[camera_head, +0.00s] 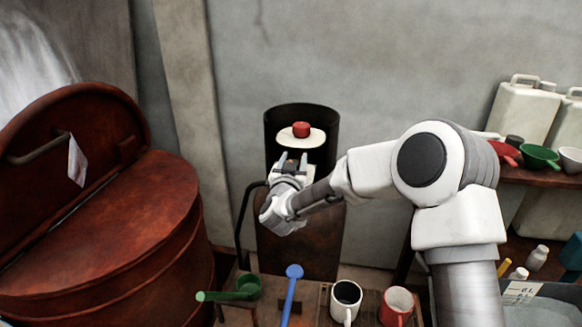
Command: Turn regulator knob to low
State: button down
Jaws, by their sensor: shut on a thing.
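My gripper (293,158) is in front of a dark round housing (272,122) against the wall, with its fingers pointing away from me. A small dark reddish-brown thing (291,167) shows between the fingers, which are shut on it. It appears to be the regulator knob, but it is mostly hidden and I cannot read its setting. A red cap (301,129) on a white disc (310,139) shows just beyond and above the fingertips, apart from them. My forearm comes in from the right.
A large rust-red vat (110,235) with a raised lid stands at left. Below are a green ladle (247,286), a blue ladle (293,272), a white mug (346,300) and a red mug (397,303). A shelf at right holds white canisters (520,112) and coloured scoops.

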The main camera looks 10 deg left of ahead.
jog(key=m+h, duration=0.1)
jog(key=h, duration=0.1)
jog(key=m+h, duration=0.1)
jog(key=h, duration=0.1)
jog(key=m+h, duration=0.1)
jog(key=shift+d+r+m+h, duration=0.1)
jog(key=shift+d+m+h, duration=0.2)
jog(key=shift+m+h, duration=0.1)
jog(key=shift+s+d+m+g+h, duration=0.1)
jog(key=shift+d+m+g+h, duration=0.2)
jog(key=shift+m+g+h, duration=0.7)
jog(key=shift+s+d+m+g+h, duration=0.1)
jog(key=shift+d+m+g+h, duration=0.15)
jog(key=shift+m+h, duration=0.85)
jog(key=shift+n+h, duration=0.3)
jog(key=shift+h, duration=0.2)
jog(key=shift+c, duration=1.6)
grip_release()
jog(key=shift+d, duration=0.1)
jog(key=v, duration=1.7)
jog(key=shift+a, duration=0.2)
jog(key=shift+s, duration=0.1)
